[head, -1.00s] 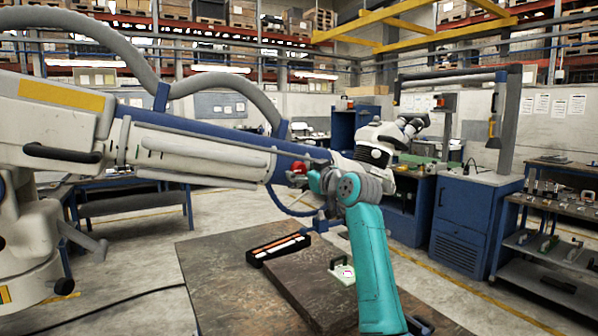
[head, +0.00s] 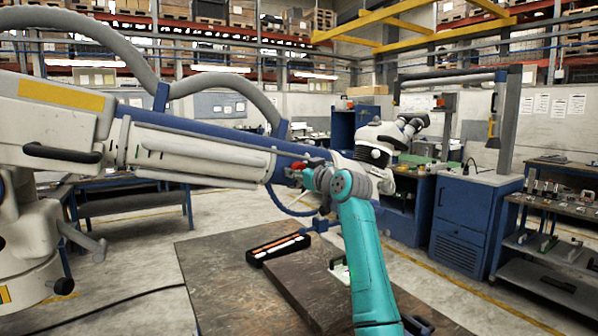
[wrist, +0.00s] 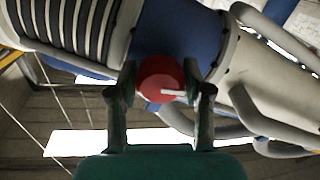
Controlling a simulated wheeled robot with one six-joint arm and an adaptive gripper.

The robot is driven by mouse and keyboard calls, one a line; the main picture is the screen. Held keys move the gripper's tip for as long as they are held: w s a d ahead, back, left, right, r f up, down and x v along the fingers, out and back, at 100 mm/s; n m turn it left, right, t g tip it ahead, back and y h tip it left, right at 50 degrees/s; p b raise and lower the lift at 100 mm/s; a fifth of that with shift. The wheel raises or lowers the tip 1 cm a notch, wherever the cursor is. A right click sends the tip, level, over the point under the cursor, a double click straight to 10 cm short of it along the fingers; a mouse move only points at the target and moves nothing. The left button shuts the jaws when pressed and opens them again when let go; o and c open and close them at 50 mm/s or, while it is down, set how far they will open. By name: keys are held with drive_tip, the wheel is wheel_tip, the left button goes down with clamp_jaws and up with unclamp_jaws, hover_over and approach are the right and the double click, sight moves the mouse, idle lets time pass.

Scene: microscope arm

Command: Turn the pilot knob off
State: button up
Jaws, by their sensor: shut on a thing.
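The pilot knob (wrist: 162,76) is a round red knob with a white pointer line on its face, on the blue section of the microscope arm (wrist: 178,32). In the wrist view the line points right. My gripper (wrist: 161,84) has one finger on each side of the knob and is shut on it. In the head view the red knob (head: 295,172) shows only in part, at the right end of the long white and blue arm (head: 200,145). My gripper (head: 309,180) is beside it there and hides some of it.
The white microscope head (head: 378,140) is just right of my gripper. Grey hoses (wrist: 238,105) run close to the knob. Below stands a table (head: 225,265) with a black tray (head: 262,254) of light strips. A blue cabinet (head: 465,220) stands at the right.

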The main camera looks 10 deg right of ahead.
drive_tip(key=shift+m, duration=0.3)
drive_tip(key=m, duration=0.3)
drive_tip(key=shift+m, duration=0.3)
drive_tip(key=m, duration=0.4)
drive_tip(key=shift+m, duration=0.3)
drive_tip(key=m, duration=0.4)
drive_tip(key=shift+m, duration=1.9)
drive_tip(key=o, duration=1.1)
drive_tip(key=shift+o, duration=0.2)
